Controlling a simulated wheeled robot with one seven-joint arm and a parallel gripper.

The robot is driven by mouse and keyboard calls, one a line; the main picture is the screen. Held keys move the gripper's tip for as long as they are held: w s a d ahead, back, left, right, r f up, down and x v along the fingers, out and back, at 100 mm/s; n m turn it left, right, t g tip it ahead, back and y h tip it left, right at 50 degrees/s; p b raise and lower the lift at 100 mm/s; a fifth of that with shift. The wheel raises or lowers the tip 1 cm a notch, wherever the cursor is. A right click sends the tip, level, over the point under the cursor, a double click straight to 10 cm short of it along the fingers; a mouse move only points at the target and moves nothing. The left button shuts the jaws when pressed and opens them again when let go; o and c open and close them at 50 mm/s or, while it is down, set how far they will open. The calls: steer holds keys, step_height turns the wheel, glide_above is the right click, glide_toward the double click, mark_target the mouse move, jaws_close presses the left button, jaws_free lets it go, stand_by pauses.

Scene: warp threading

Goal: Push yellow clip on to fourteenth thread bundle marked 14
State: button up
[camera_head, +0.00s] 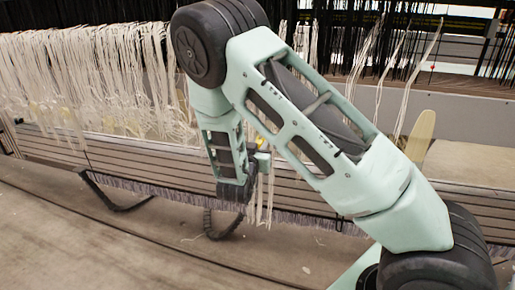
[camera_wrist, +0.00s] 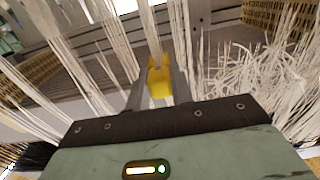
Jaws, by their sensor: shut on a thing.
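My gripper (camera_wrist: 160,88) is shut on the yellow clip (camera_wrist: 159,80), which sits between its two fingers in the wrist view. White thread bundles (camera_wrist: 121,45) hang close to the clip and fingers. I cannot tell whether a bundle is inside the clip, and no number 14 can be read. In the head view, my gripper (camera_head: 263,163) is by a few hanging threads, with the arm in front of it. A small bit of yellow shows there, partly hidden by the arm.
A dense row of white threads (camera_head: 95,75) hangs at the left in the head view. Black threads (camera_head: 340,35) hang behind my arm. A slatted beam (camera_head: 130,160) runs below the threads. The floor (camera_head: 70,230) in front is mostly clear.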

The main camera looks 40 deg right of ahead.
steer(key=shift+x, duration=1.9)
stand_by(0.9)
steer(key=o, duration=1.3)
steer(key=shift+p+v, duration=0.75)
steer(key=shift+v, duration=3.8)
